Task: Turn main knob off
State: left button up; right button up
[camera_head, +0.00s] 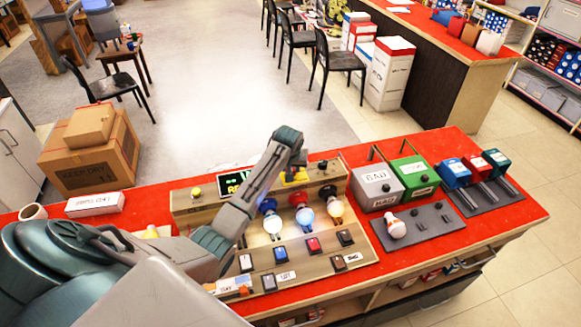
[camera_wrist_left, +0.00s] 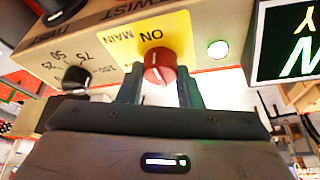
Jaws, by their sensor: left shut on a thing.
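The red main knob (camera_wrist_left: 160,66) sits on a yellow plate (camera_wrist_left: 118,45) marked "ON MAIN" in the left wrist view, where the lettering appears upside down. My left gripper (camera_wrist_left: 160,88) is shut on the knob, with one dark finger on each side of it. In the head view my left gripper (camera_head: 294,160) is over the wooden panel's (camera_head: 200,212) yellow plate (camera_head: 297,178), and the knob is hidden behind it. A green light (camera_wrist_left: 218,49) glows beside the plate. My right gripper is not in view.
A dark display (camera_head: 236,180) stands beside my left forearm. Lit bulbs (camera_head: 272,225) and several switches (camera_head: 313,244) are in front of the panel. A black dial (camera_wrist_left: 75,78) is beside the knob. Grey and green boxes (camera_head: 376,186) stand to the right on the red tabletop (camera_head: 490,222).

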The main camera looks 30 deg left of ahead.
pick_arm(q)
jog(key=n, duration=0.2)
jog(key=n+g+y, duration=0.1)
jog(key=n, duration=0.2)
jog(key=shift+w+d+y, duration=0.15)
jog(key=shift+y, duration=0.15)
jog(key=n, duration=0.2)
jog(key=n+g, duration=0.1)
jog(key=n, duration=0.1)
jog(key=shift+w+r+n+g+y, duration=0.1)
jog(key=shift+w+n+g+y, duration=0.05)
jog(key=shift+n+g+y, duration=0.2)
jog(key=n+g+b, duration=0.1)
jog(key=n, duration=0.2)
jog(key=shift+w+n+g, duration=0.1)
jog(key=shift+n+g, duration=0.15)
jog(key=shift+n+g+b, duration=0.8)
jog(key=shift+n+b, duration=0.2)
jog(key=shift+n, duration=1.3)
jog(key=o, duration=1)
jog(key=shift+w, duration=0.1)
